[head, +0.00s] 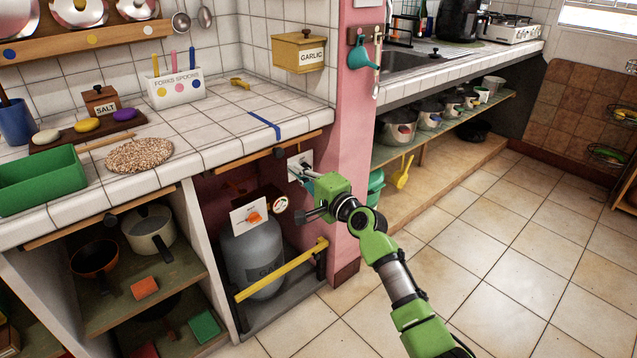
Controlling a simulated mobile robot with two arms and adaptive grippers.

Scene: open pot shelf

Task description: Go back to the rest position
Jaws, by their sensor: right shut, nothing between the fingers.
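My right arm comes up from the bottom right, green and grey. My right gripper (303,180) is shut and empty. In the picture its fingers lie over a white plate (296,162) on the side of the gas bay, next to the pink pillar; I cannot tell whether they touch it. My left gripper does not show in the head view.
A grey gas cylinder (254,258) stands under the tiled counter (222,118), behind a yellow bar (282,270). The pink pillar (356,110) is close by the right gripper. The pot shelf (455,118) is further right. The tiled floor (500,240) is clear.

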